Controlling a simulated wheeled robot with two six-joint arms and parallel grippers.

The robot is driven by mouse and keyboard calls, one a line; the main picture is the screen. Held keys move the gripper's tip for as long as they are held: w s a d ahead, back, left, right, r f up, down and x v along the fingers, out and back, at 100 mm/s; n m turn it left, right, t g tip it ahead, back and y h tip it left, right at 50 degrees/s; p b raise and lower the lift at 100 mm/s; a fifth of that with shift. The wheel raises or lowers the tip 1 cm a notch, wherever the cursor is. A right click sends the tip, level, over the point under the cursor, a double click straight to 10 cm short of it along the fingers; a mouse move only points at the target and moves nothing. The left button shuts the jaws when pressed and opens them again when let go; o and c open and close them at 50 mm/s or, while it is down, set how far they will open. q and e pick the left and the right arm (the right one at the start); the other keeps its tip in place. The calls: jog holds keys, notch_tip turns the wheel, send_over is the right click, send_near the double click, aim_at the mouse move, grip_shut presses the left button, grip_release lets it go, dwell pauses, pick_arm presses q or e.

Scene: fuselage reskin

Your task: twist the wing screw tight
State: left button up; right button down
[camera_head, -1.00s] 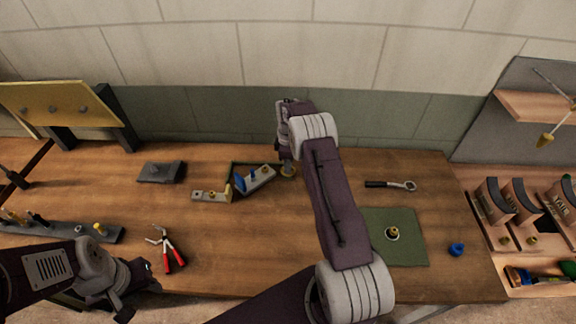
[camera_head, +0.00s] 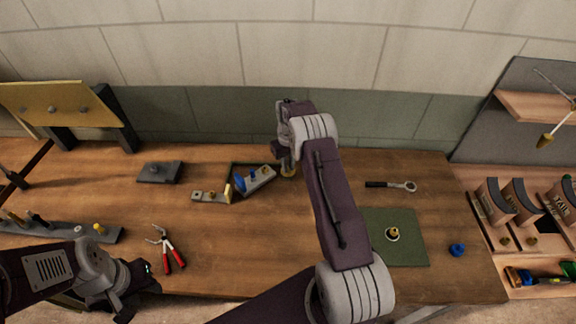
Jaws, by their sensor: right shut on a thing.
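My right gripper (camera_head: 287,164) points down at the back middle of the bench, just right of a small dark tray. It is shut on a small brass-coloured piece (camera_head: 288,173), mostly hidden by the fingers; I cannot tell for sure that this is the wing screw. In the tray (camera_head: 232,168) a grey block (camera_head: 262,178) lies at a slant, with small blue parts (camera_head: 240,184) on and beside it. A grey bracket with a yellow end (camera_head: 208,195) lies to its left. My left gripper (camera_head: 138,281) hangs at the front left edge, away from these; its jaws are unclear.
Red-handled pliers (camera_head: 174,255) lie near the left gripper. A dark block (camera_head: 160,173) sits at back left. A ratchet wrench (camera_head: 388,185), a green mat (camera_head: 411,250) with a round fitting (camera_head: 392,234) and a blue ring (camera_head: 457,249) lie on the right.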

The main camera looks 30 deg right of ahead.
jog(key=m, duration=0.6)
jog(key=shift+w+m, duration=0.1)
jog(key=shift+m, duration=0.2)
dwell(0.4)
jog(key=c, duration=1.4)
grip_release()
notch_tip(320, 180, up, 9)
jog(key=shift+r+b, duration=0.1)
jog(key=shift+b, duration=0.5)
